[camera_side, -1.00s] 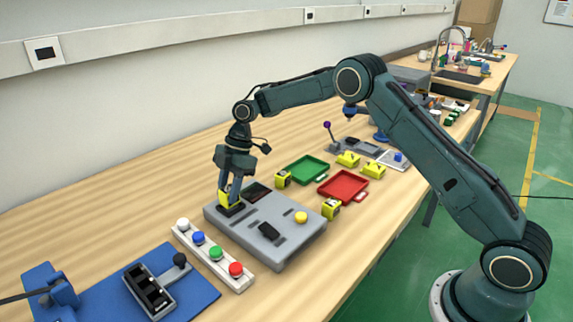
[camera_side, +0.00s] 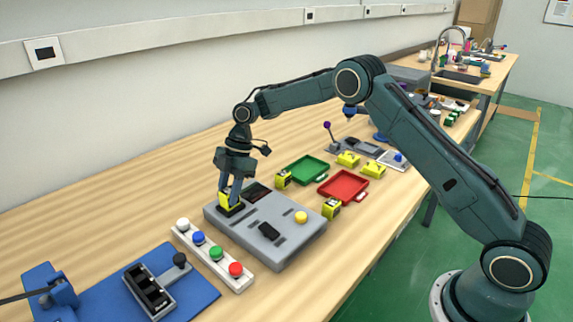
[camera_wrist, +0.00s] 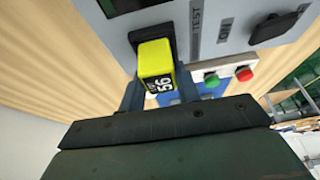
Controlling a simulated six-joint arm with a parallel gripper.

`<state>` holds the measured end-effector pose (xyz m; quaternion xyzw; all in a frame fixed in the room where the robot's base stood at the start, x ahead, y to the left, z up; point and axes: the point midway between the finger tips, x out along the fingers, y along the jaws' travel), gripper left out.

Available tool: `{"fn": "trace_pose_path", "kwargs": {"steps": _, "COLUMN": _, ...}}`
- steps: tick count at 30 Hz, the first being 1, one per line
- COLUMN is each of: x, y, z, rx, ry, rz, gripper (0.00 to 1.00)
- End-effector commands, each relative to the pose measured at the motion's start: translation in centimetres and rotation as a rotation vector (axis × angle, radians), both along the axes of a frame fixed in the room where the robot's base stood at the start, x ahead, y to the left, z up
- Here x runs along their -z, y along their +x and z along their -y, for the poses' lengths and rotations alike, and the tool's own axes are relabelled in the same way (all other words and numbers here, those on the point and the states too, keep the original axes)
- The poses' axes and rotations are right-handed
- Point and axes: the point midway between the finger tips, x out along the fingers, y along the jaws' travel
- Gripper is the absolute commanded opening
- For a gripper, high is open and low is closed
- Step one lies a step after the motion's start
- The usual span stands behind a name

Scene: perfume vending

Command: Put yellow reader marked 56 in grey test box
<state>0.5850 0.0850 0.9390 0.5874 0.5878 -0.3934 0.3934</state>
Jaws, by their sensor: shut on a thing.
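The yellow reader marked 56 (camera_wrist: 156,60) is between the fingers of my gripper (camera_side: 230,198), which is shut on it. In the wrist view its label reads 56, and its far end meets a black slot beside the word TEST. The grey test box (camera_side: 290,240) lies on the wooden bench, with a dark screen, a yellow button and a black knob on top. In the side view the reader (camera_side: 226,203) stands upright at the box's left part, in or on the black slot. How deep it sits cannot be told.
A strip with white, blue, green and red buttons (camera_side: 213,254) lies in front of the box. A green tray (camera_side: 307,169), a red tray (camera_side: 343,188) and several other yellow readers (camera_side: 331,208) are to the right. A blue mat (camera_side: 200,288) is at lower left.

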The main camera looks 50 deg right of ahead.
Motion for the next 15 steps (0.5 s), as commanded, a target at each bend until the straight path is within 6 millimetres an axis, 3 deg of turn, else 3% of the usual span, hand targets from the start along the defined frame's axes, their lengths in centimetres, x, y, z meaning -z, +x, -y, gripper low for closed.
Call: {"fn": "trace_pose_path", "kwargs": {"steps": 15, "x": 0.56, "y": 0.01, "z": 0.00, "rx": 0.001, "ry": 0.000, "rz": 0.000, "gripper": 0.09}}
